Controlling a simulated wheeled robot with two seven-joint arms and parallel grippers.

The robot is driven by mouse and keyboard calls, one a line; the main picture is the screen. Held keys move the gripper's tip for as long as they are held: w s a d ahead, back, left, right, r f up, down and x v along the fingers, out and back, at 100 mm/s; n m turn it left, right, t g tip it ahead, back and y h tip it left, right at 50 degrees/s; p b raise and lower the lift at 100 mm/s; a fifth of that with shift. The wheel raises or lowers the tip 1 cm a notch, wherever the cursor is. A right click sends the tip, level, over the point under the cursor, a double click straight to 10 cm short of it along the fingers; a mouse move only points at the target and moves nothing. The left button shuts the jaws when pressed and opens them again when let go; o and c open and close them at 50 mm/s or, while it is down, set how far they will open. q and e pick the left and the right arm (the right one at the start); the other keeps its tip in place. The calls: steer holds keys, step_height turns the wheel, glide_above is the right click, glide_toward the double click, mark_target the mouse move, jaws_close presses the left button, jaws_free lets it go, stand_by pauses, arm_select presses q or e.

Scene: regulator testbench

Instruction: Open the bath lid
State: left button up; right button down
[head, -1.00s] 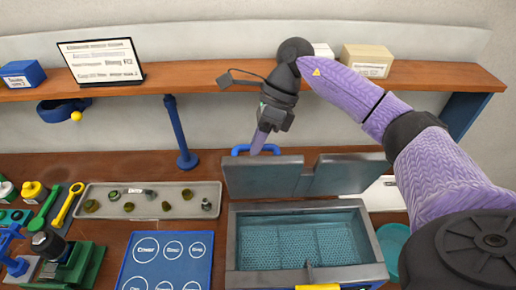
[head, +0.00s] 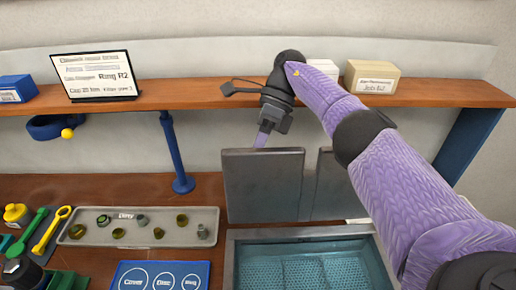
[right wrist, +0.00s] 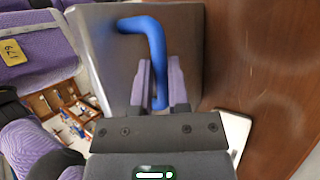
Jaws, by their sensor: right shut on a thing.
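The grey bath lid (head: 262,190) stands about upright at the back of the bath (head: 232,262), its large plate facing me. A second grey plate (head: 330,190) stands beside it, separated by a gap. The bath is open, with a blue-green perforated inside. My right gripper (head: 263,138) is at the lid's top edge, its fingertips partly hidden behind the lid. In the right wrist view, my right gripper (right wrist: 160,90) is shut on the blue handle (right wrist: 148,30) on the lid (right wrist: 110,70). The handle is hidden in the head view. My left gripper is not in view.
A wooden shelf (head: 210,93) runs behind the lid, close to my right wrist, carrying a sign (head: 95,77) and boxes. A blue post (head: 175,150) stands left of the lid. A tray (head: 70,232) of small parts and a blue board (head: 125,270) lie left of the bath.

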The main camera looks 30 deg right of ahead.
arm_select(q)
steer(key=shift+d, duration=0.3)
arm_select(e)
steer(key=shift+f, duration=0.1)
steer(key=c, duration=0.6)
jaws_free()
steer(key=shift+r, duration=0.4)
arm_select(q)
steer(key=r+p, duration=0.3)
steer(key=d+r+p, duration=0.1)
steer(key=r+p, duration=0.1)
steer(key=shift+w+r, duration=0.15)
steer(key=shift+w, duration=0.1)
arm_select(e)
step_height(320, 180, up, 9)
steer(key=shift+r, duration=0.15)
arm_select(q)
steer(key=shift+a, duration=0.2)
